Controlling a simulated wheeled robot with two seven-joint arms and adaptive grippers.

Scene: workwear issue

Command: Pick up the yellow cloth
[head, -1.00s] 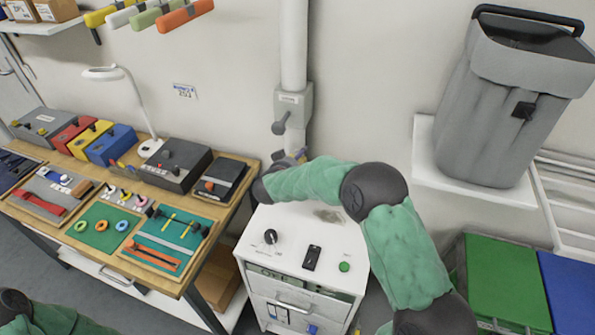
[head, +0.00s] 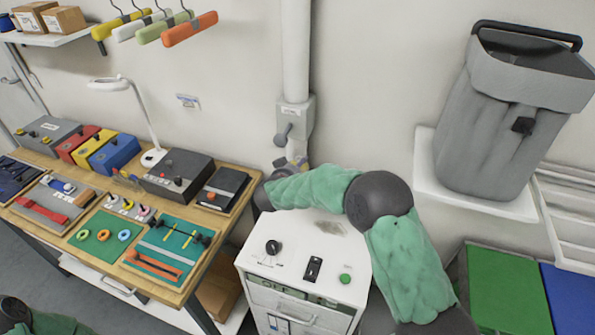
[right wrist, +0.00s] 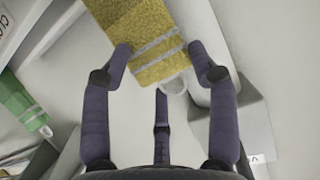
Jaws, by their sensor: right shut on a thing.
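The yellow cloth (right wrist: 150,38) has pale grey stripes and a light loop at its end in the right wrist view. In the head view my right gripper (head: 292,166) is small, beside the wall pipe behind the white cabinet, partly hidden by my arm. I cannot make out the cloth there. Only a joint and sleeve of my left arm show at the lower left; its gripper is out of view.
A white cabinet (head: 300,250) stands below my right arm. A lever box (head: 296,122) is on the pipe. A workbench with tools (head: 160,250) is at left, a grey bin (head: 510,150) at right. A green cloth (right wrist: 22,105) shows in the right wrist view.

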